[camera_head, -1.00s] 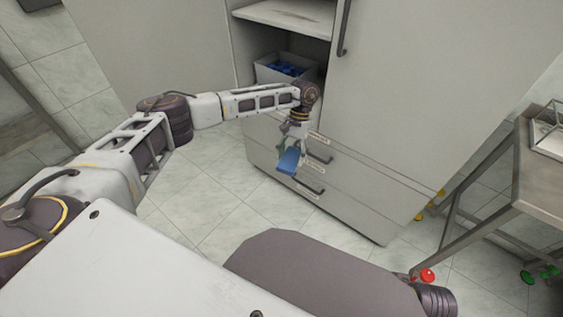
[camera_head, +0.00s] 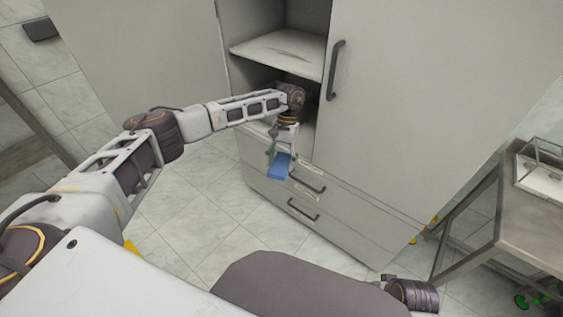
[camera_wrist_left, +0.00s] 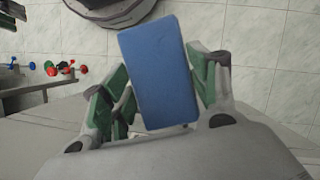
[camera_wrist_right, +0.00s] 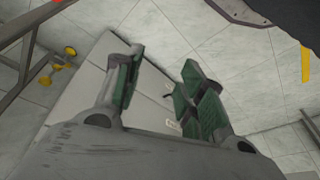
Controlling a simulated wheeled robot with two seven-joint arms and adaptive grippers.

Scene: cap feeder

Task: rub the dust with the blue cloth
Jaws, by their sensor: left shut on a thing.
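My left gripper (camera_head: 281,147) is shut on the blue cloth (camera_head: 280,166), which hangs from it in front of the cabinet drawers. In the left wrist view the cloth (camera_wrist_left: 160,75) shows as a flat blue rectangle between the green-padded fingers. A brownish smear that looks like dust (camera_head: 291,50) lies on the upper open shelf (camera_head: 262,55), above and behind my left wrist. The cloth is well apart from it. My right gripper (camera_wrist_right: 160,65) is open and empty in the right wrist view. Its fingers are hidden in the head view.
The grey cabinet has a closed door (camera_head: 410,110) right of the open shelves and drawers with dark handles (camera_head: 303,209) below. My left forearm crosses the lower shelf opening. A metal table (camera_head: 530,215) stands at right. Tiled floor (camera_head: 190,195) is clear at left.

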